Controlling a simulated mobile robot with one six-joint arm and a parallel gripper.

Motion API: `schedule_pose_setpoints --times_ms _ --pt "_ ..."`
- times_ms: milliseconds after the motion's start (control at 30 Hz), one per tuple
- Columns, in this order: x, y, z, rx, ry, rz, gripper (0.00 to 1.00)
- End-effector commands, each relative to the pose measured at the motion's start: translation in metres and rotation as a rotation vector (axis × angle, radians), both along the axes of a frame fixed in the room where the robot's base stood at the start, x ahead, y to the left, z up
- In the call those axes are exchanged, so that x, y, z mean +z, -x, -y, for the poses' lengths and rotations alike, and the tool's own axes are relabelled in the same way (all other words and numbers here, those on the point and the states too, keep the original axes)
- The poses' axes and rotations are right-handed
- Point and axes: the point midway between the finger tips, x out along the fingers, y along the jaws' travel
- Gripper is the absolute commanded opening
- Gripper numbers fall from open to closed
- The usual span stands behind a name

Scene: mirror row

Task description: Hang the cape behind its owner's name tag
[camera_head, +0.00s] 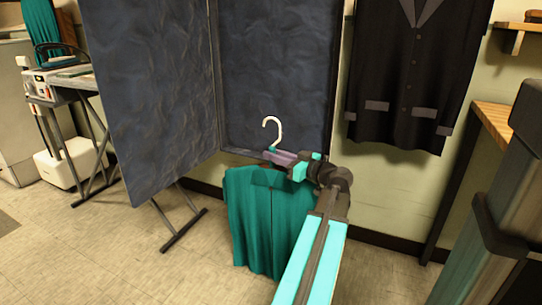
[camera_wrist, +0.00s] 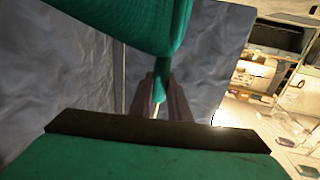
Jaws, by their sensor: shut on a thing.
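The teal cape (camera_head: 262,222) hangs below a hanger with a pale hook (camera_head: 272,130). The hook points up and is free in the air. My gripper (camera_head: 280,157) is shut at the base of the hook, on the hanger's neck. In the wrist view, teal cloth (camera_wrist: 140,22) crosses the top, and the gripper fingers (camera_wrist: 160,100) close around a teal-wrapped part. The cape hangs above the floor, in front of the dark folding screen. No name tag can be made out in either view.
A dark blue folding screen (camera_head: 150,90) stands behind the cape on metal feet. A black jacket (camera_head: 410,75) hangs on the wall to the right. A wooden shelf (camera_head: 495,120) is at the right edge. A folding table (camera_head: 75,85) with a teal garment above it is at left.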

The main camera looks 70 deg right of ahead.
Motion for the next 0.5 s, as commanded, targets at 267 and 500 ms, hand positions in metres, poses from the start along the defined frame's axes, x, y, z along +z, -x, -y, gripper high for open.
schedule_pose_setpoints --times_ms 267,500 --pt "0.000 0.015 -0.003 -0.002 0.000 0.002 0.00" --pt "0.000 0.027 -0.006 -0.002 0.001 0.002 0.00"
